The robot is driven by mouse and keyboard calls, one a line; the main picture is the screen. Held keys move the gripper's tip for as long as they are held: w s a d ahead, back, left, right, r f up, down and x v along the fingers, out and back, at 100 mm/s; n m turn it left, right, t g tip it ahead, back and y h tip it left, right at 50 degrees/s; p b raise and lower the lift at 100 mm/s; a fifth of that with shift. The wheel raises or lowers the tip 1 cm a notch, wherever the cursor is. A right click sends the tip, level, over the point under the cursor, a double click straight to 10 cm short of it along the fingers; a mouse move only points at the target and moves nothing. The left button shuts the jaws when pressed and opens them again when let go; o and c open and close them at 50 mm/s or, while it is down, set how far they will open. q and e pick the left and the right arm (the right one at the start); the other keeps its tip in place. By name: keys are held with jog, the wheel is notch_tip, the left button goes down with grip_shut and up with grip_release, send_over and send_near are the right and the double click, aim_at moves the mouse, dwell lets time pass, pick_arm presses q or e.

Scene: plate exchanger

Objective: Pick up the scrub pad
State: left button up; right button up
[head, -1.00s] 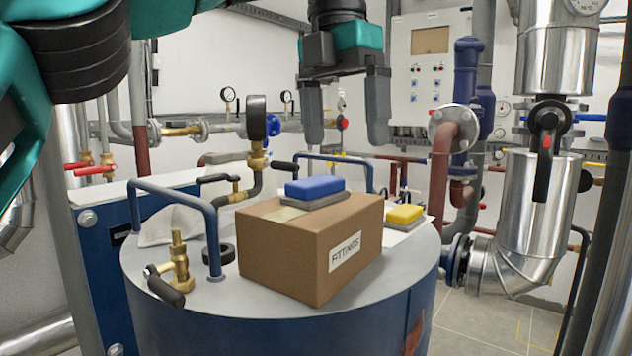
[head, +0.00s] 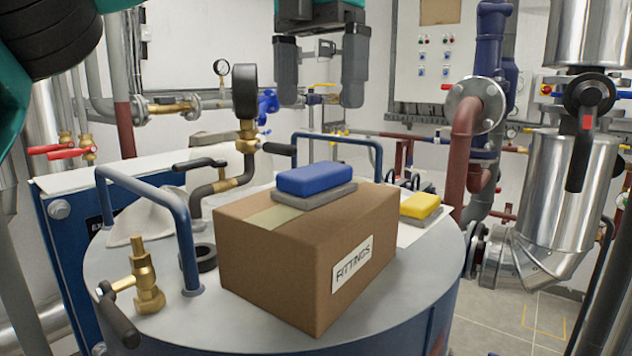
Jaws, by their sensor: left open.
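A blue scrub pad with a grey underside (head: 312,180) lies flat on top of a cardboard box labelled FITTINGS (head: 270,258). A second pad, yellow over grey (head: 420,206), lies behind the box to its right, on a white sheet (head: 410,236). My left gripper (head: 320,98) hangs at the top centre, fingers pointing down and apart, with nothing between them. In the picture it is above the blue pad and clear of both pads. My right gripper is not in view.
The box stands on a round tank top (head: 240,318). Blue handrails (head: 165,205), a brass valve (head: 145,280), a black-faced gauge on a bent pipe (head: 245,95) and a black ring (head: 204,257) surround it.

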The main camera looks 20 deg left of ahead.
aim_at(316, 168)
pick_arm(q)
jog(key=shift+f, duration=1.5)
notch_tip(316, 168, down, 2)
jog(key=shift+f+b, duration=0.2)
jog(key=shift+b, duration=0.6)
notch_tip(316, 168, down, 5)
jog(key=shift+s+a+f+b, duration=0.1)
jog(key=shift+s+b, duration=0.05)
jog(key=shift+b, duration=0.4)
jog(key=c, duration=1.2)
